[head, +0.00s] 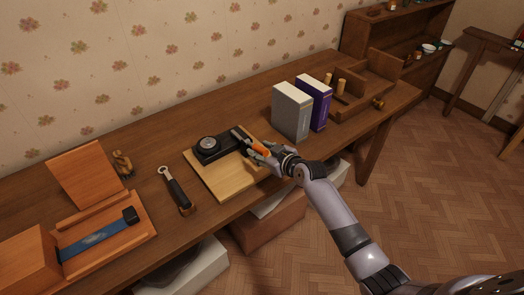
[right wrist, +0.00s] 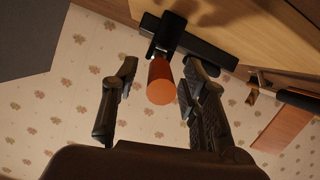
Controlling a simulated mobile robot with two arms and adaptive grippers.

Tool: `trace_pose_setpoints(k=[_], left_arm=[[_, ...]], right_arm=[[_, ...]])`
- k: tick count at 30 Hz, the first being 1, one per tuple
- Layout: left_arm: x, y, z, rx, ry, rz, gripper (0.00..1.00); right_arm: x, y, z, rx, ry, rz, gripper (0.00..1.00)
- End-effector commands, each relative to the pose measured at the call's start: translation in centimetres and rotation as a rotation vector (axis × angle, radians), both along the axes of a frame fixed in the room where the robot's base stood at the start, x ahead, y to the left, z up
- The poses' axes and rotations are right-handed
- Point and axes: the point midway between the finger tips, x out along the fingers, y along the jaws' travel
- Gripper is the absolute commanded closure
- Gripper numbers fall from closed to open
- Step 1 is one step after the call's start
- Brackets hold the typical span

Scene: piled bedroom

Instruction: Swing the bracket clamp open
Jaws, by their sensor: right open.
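The bracket clamp (head: 222,147) is a dark device with a round dial-like part, lying on a light wooden board (head: 222,183) on the long table. Its orange handle (head: 260,149) points right, toward my right gripper (head: 262,155). In the right wrist view the orange handle (right wrist: 161,85) stands between the two spread fingers of my right gripper (right wrist: 158,78), with a visible gap on each side. The dark bar of the clamp (right wrist: 190,42) lies beyond the handle. My left gripper is not in view.
A grey book (head: 291,112) and a purple book (head: 316,102) stand close behind my right gripper. A wooden tray (head: 362,104) with pegs is farther right. Boxes (head: 270,228) are under the table.

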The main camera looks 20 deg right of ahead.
Motion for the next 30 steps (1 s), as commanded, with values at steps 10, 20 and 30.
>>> trace_pose_setpoints(k=[10,20,30], left_arm=[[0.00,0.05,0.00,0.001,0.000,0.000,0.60],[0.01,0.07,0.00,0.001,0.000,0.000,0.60],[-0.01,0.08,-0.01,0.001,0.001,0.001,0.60]], right_arm=[[-0.03,-0.02,-0.02,0.000,0.001,0.000,0.81],[-0.04,-0.03,-0.02,0.000,0.001,0.000,1.00],[-0.05,-0.04,-0.03,0.000,0.001,-0.001,1.00]])
